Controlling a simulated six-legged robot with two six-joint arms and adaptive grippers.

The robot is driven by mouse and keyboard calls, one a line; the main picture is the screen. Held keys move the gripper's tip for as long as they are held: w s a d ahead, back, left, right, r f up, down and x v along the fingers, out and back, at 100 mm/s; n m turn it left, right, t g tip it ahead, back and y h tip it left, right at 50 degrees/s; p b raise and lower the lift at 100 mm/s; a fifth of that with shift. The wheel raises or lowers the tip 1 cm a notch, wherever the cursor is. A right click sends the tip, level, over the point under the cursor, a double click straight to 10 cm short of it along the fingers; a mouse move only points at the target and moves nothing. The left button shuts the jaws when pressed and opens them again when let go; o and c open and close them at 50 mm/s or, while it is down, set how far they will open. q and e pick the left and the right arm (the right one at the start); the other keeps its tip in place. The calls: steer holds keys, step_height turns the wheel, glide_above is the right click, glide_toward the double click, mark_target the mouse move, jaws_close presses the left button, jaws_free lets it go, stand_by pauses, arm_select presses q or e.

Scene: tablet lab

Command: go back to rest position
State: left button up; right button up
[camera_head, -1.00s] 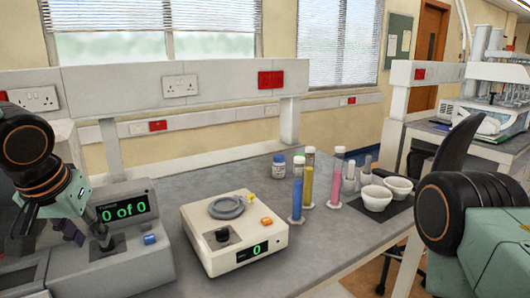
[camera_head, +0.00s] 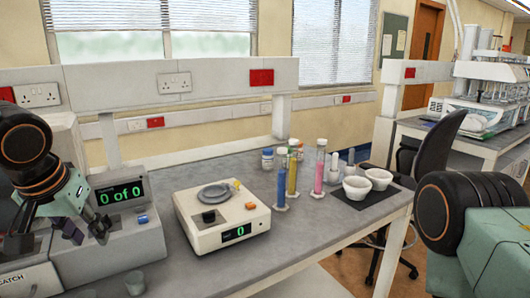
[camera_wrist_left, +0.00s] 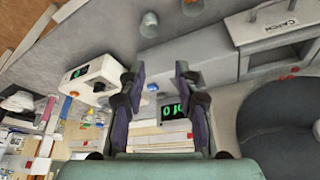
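My left gripper (camera_head: 87,232) hangs at the left of the head view, in front of the grey machine (camera_head: 136,243) whose green display reads "0 of 0". In the left wrist view its two dark fingers stand apart with nothing between them, so the gripper (camera_wrist_left: 154,72) is open and empty. The machine's display (camera_wrist_left: 174,112) shows beyond the fingers. My right arm (camera_head: 485,235) comes in at the right edge of the head view; its gripper is out of the frame.
A cream balance (camera_head: 190,235) reading 0 stands on the bench. Behind it are a blue cylinder (camera_head: 281,190), a yellow cylinder (camera_head: 292,175), a pink cylinder (camera_head: 319,168) and white mortars (camera_head: 356,190). A small grey cup (camera_head: 135,283) is near the front. A dark chair (camera_head: 430,165) stands at right.

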arm_select(q)
steer(key=s+d+f+g+h, duration=0.1)
steer(key=s+d+f, duration=0.25)
steer(key=f, duration=0.45)
steer(key=s+d+f+g, duration=0.1)
steer(key=s+d+f, duration=0.25)
steer(key=f, duration=0.55)
steer(key=s+d+f+g+h, duration=0.15)
steer(key=s+f, duration=0.25)
steer(key=f, duration=0.4)
steer(key=s+f+y, duration=0.1)
steer(key=s+f, duration=0.5)
steer(key=s, duration=0.3)
steer(key=s+f+y, duration=0.1)
steer(key=s+f, duration=0.5)
steer(key=s, duration=0.3)
step_height(320, 180, down, 6)
steer(key=b, duration=0.6)
steer(key=shift+w+a+f+m+g+b, duration=0.15)
steer(key=shift+w+a+m+g+b, duration=0.05)
steer(key=shift+w+m+g+b, duration=0.25)
steer(key=shift+s, duration=0.1)
